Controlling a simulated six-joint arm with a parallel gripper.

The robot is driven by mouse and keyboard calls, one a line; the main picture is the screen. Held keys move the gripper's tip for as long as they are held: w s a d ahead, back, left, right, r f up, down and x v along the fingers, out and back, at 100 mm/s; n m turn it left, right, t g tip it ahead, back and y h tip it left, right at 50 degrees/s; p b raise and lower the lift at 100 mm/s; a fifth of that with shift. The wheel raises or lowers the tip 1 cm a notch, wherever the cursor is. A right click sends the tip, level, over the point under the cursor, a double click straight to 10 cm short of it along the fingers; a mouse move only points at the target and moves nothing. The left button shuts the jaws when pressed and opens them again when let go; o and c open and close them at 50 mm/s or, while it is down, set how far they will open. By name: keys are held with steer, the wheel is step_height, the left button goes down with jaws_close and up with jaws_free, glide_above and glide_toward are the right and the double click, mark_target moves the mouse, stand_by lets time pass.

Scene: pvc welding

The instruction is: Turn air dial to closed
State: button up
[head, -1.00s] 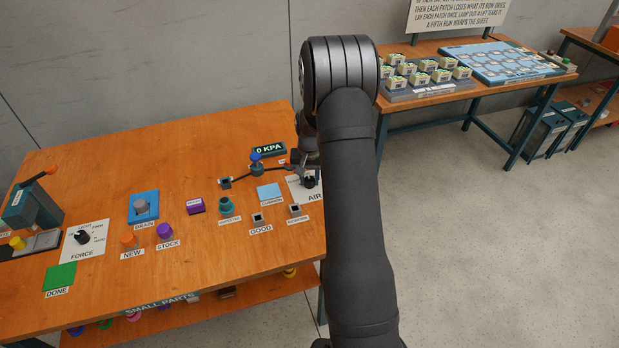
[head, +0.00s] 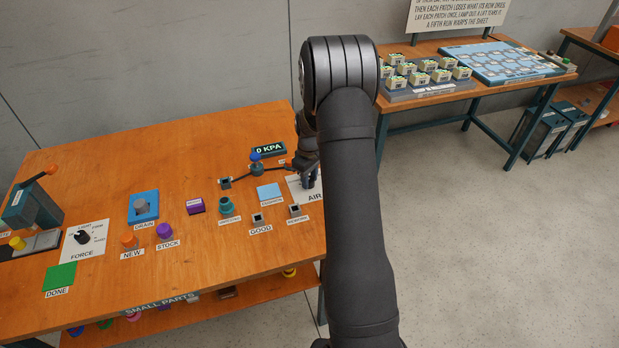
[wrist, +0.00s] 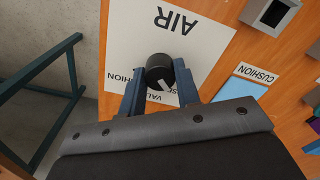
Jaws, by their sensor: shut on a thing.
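The air dial (wrist: 160,70) is a black round knob on a white plate (wrist: 199,35) lettered AIR, seen in the wrist view. My gripper (wrist: 158,84) has its two blue fingers on either side of the knob and is shut on it. A white mark shows on the knob's near part. The plate's lower lettering is partly covered by my fingers, so the dial's exact setting cannot be read. In the head view the AIR plate (head: 296,190) is at the table's right edge, and my gripper (head: 309,184) hides the dial.
A display (head: 268,150) reading 0 KPA stands behind the dial, with a blue-topped fitting (head: 256,164) near it. A blue cushion pad (head: 269,191) and small grey sockets (head: 294,210) lie close by. The table edge is just right of the plate.

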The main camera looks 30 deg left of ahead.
mark_target(310, 179)
steer(key=shift+n, duration=1.1)
steer(key=o, duration=1)
step_height(310, 179, up, 18)
steer(key=shift+f, duration=0.25)
steer(key=shift+f, duration=0.15)
step_height(310, 179, down, 17)
steer(key=shift+f, duration=0.1)
